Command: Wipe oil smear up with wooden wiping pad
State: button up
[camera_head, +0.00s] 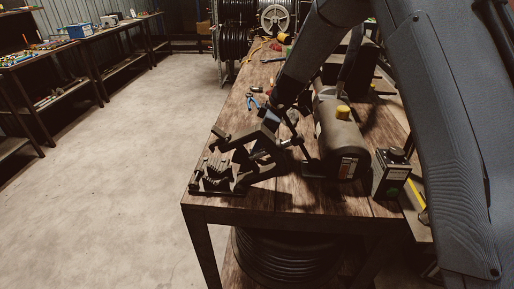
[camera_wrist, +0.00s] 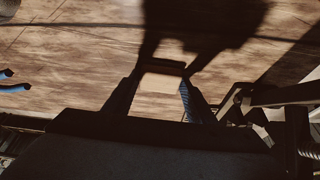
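In the wrist view my gripper (camera_wrist: 162,76) points at the wooden table top (camera_wrist: 75,60), with a blue-lined finger on each side. I cannot make out the oil smear in either view; dark shadow covers part of the table.
The black lever tool (camera_head: 219,180) stands at the bench's front left corner. A dark cylinder (camera_head: 341,142) with a yellow cap and a small box (camera_head: 391,175) are right of it. Blue-handled pliers (camera_head: 254,103) lie behind; their handles show in the wrist view (camera_wrist: 14,88).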

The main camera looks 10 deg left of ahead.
jog(key=c, duration=0.5)
jog(key=shift+r+p, duration=1.4)
jog(key=shift+r, duration=3.1)
